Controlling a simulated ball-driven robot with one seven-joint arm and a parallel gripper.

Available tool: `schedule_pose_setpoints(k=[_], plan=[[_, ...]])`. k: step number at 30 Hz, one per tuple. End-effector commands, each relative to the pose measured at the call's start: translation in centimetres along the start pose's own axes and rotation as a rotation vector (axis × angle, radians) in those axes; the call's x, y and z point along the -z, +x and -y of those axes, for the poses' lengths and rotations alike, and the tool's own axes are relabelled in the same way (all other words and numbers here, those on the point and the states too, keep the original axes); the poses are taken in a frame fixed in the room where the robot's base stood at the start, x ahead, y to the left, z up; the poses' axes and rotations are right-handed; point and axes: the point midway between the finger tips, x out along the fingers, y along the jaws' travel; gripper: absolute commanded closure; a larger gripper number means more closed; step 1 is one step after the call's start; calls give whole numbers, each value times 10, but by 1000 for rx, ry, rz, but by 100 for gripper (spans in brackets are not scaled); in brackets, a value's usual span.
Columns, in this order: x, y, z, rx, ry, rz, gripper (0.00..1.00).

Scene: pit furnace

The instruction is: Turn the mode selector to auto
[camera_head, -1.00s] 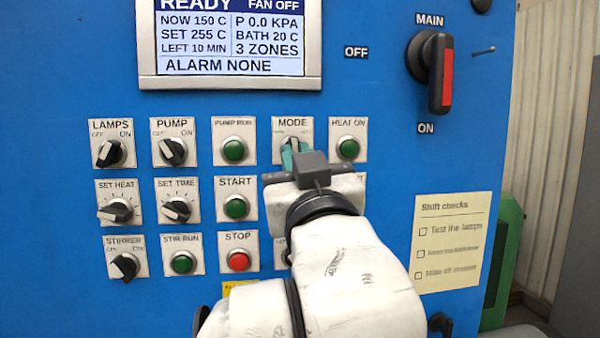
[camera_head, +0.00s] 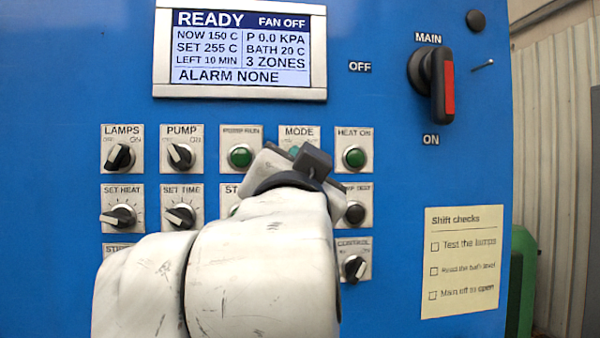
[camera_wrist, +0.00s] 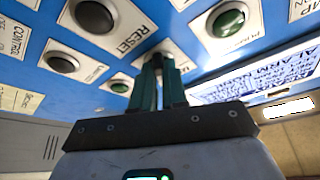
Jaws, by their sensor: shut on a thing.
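The mode selector sits under the MODE label plate (camera_head: 299,132) in the upper button row of the blue panel. Its knob is hidden in the head view by my gripper (camera_head: 294,151), so I cannot read its pointer. My gripper is tilted in the head view, with its green fingers at the selector. In the wrist view my gripper (camera_wrist: 160,66) has its two green fingers close together at the panel, shut on the dark knob between them. The OFF and AUTO end marks of the selector are not readable.
The display (camera_head: 240,92) above reads READY and ALARM NONE. The MAIN handle (camera_head: 441,84) is at upper right. A paper note (camera_head: 462,262) hangs at lower right.

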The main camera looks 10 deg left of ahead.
Motion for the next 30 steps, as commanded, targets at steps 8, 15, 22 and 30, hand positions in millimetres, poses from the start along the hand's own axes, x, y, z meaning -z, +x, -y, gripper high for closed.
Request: schedule_pose_setpoints(k=[8,15,22,30], plan=[[-2,0,0,-6,14,4,100],[-1,0,0,-5,14,4,83],[-1,0,0,-5,12,2,62],[0,-2,0,-4,12,1,62]])
